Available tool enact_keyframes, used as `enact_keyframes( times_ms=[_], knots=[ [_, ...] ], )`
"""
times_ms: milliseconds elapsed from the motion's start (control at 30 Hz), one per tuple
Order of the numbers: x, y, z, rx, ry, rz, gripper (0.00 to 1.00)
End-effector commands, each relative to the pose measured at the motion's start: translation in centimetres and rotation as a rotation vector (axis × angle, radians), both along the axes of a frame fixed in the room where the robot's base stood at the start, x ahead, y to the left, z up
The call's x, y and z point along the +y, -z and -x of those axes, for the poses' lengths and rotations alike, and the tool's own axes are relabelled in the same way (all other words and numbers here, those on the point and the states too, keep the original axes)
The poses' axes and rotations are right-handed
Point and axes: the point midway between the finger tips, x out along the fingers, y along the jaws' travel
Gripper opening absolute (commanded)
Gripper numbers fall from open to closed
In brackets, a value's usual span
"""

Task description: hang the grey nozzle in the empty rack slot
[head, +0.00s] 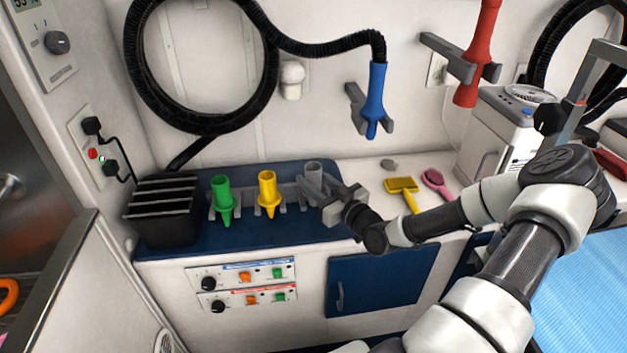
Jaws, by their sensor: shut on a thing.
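The grey nozzle (313,169) stands upright at the right end of the rack on the blue counter mat. My gripper (314,187) reaches it from the right and is shut on it. The fingers cover its middle, and its lower tip is hidden. The rack (248,209) has grey forked slots; a green nozzle (222,195) and a yellow nozzle (267,190) hang in it to the left. The grey nozzle is at the right-hand slot, but I cannot tell whether it rests in the fork.
A slotted black box (163,215) stands left of the rack. A yellow brush (402,186) and a pink brush (435,181) lie to the right. A blue dryer nozzle (376,98) and a red one (477,52) hang on wall holders above. The blue mat's front strip is clear.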

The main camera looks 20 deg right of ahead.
Motion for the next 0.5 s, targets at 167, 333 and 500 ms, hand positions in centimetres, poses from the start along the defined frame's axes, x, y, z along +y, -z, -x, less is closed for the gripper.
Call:
enact_keyframes(
  times_ms=[167, 333, 500],
  knots=[
    [-0.01, -0.01, 0.01, 0.000, 0.000, 0.000, 0.08],
    [-0.01, 0.22, 0.00, 0.000, 0.000, 0.000, 0.08],
    [-0.02, 0.75, 0.00, 0.000, 0.000, 0.001, 0.08]
  ],
)
